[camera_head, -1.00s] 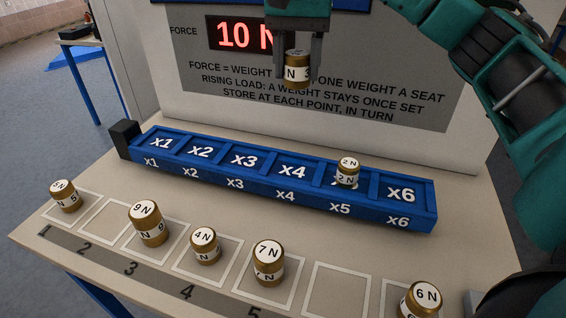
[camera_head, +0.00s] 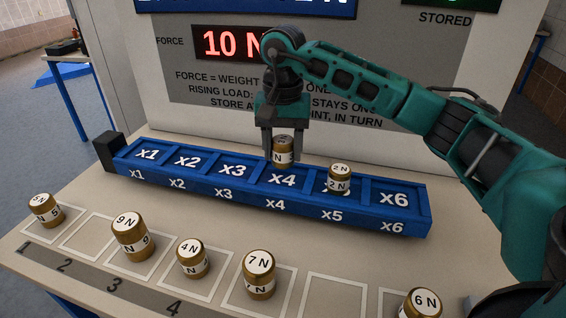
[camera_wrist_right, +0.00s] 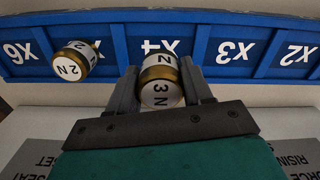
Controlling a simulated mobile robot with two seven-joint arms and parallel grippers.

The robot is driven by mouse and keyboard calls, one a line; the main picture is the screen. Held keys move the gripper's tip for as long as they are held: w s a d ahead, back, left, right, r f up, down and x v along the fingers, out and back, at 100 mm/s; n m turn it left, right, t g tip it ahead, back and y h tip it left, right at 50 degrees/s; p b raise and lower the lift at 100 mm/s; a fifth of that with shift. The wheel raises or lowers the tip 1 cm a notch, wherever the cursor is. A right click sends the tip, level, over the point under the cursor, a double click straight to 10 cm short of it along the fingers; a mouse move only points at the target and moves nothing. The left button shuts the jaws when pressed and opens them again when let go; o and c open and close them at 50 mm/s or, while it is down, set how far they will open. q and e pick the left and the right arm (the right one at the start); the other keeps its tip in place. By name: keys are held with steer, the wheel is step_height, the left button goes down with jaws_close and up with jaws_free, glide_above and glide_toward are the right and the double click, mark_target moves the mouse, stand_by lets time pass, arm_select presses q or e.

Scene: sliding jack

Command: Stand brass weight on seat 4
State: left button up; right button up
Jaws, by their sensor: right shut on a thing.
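My right gripper (camera_head: 282,158) is shut on a brass weight (camera_head: 283,147) with a white band. In the right wrist view this weight (camera_wrist_right: 160,85) reads 3 N on its top. It is upright at seat x4 (camera_head: 283,180) of the blue rail; I cannot tell whether its base touches the seat. In the wrist view the x4 label is partly hidden behind the weight. My left gripper is not in view.
A 2 N weight (camera_head: 339,179) stands on seat x5, close to the right of the held weight. Seats x1, x2, x3 and x6 (camera_head: 394,199) are empty. Several weights, including 7 N (camera_head: 259,275), stand in front. The force display (camera_head: 228,42) reads 10 N.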

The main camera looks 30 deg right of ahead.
mark_target(283, 163)
steer(key=shift+f, duration=1.9)
steer(key=shift+f, duration=0.15)
steer(key=o, duration=1.3)
step_height(283, 163, up, 12)
steer(key=shift+r, duration=0.15)
